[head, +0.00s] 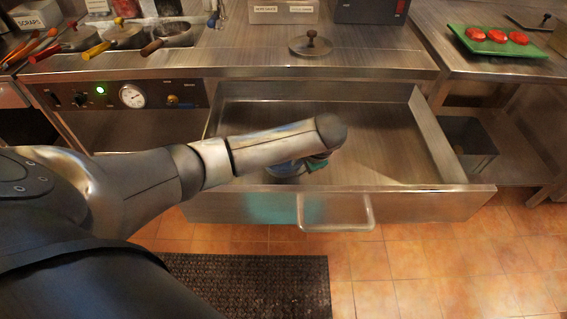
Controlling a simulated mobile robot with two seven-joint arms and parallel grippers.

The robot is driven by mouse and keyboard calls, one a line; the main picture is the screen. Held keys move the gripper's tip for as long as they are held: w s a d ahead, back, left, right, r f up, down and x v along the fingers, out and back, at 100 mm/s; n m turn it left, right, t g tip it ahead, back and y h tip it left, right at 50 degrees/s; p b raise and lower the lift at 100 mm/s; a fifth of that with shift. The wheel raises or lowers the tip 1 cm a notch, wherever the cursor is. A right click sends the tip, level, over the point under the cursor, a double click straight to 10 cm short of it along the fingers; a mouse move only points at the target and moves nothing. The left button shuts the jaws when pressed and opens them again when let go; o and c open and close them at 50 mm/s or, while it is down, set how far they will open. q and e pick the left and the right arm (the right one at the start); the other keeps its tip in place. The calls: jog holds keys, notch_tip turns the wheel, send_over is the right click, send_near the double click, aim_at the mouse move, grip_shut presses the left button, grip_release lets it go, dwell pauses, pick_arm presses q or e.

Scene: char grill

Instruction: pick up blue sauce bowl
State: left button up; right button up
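An open steel drawer (395,187) juts out below the counter. My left arm reaches in from the left, and its wrist end is over the drawer. A blue bowl (285,171) shows partly under my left forearm, inside the drawer near its front wall; the arm covers most of it. My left gripper (316,163) points down beside the bowl and is mostly hidden under the wrist. I cannot tell whether its fingers touch the bowl or are open or shut. My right gripper is not in view.
The drawer handle (336,213) sticks out at the front. The drawer's right side is empty. A pot lid (311,43) lies on the counter above. A green tray (497,42) with red pieces stands at the right. A dark mat (250,285) lies on the tiled floor.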

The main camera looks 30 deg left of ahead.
aim_at(295, 170)
pick_arm(q)
jog(key=b+x, duration=0.1)
jog(key=x, duration=0.2)
jog(key=shift+a+f, duration=0.2)
jog(key=shift+f, duration=0.1)
jog(key=shift+s, duration=0.1)
grip_shut()
dwell(1.1)
